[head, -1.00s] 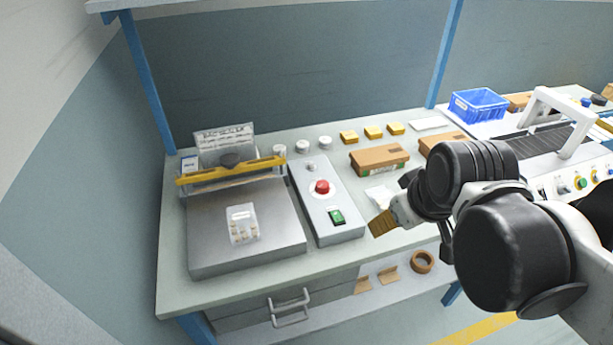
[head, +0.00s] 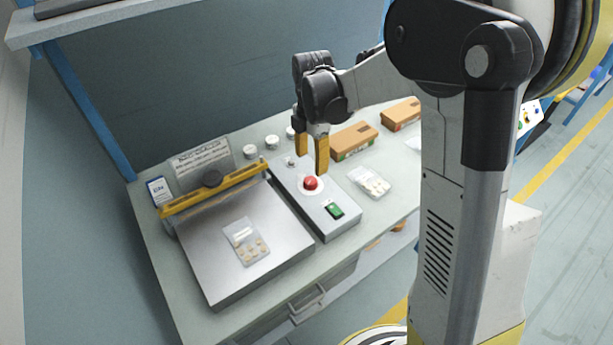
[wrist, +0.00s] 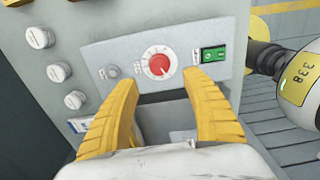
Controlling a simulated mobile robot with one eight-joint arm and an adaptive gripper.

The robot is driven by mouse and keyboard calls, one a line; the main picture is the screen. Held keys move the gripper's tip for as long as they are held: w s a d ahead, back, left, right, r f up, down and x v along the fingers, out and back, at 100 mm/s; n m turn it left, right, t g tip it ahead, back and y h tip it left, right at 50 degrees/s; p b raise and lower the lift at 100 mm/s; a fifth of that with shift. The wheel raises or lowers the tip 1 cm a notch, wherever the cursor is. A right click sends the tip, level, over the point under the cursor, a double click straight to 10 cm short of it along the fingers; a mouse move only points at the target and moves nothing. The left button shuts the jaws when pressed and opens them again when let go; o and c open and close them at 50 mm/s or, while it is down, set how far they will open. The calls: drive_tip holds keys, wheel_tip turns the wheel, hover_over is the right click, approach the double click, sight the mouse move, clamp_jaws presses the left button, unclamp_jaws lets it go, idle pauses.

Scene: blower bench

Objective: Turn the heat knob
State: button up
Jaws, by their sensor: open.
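The red heat knob (head: 310,183) sits on a pale round dial on top of the grey control box (head: 345,222). In the wrist view the knob (wrist: 159,65) and its marked white dial are in clear sight. My gripper (head: 312,162) is above the box, pointing down, close to the knob. Its yellow fingers are open and empty. In the wrist view my gripper (wrist: 161,76) has one fingertip on each side of the knob's line, just below the dial in the picture. I cannot tell the exact height between fingertips and knob; no contact shows.
A green switch (head: 335,210) and a small grey button (wrist: 112,72) flank the knob. A metal plate with a yellow bar (head: 215,187) stands left, with a clear packet (head: 245,241) on it. White round jars (head: 271,141), cardboard boxes (head: 354,140) and a bag (head: 370,182) are nearby.

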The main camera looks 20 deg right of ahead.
sight(311, 180)
wheel_tip(311, 180, down, 8)
drive_tip(key=b, duration=0.2)
drive_tip(key=shift+f+b, duration=0.25)
drive_tip(key=shift+b, duration=0.1)
drive_tip(key=shift+c, duration=0.4)
drive_tip(key=c, duration=1.1)
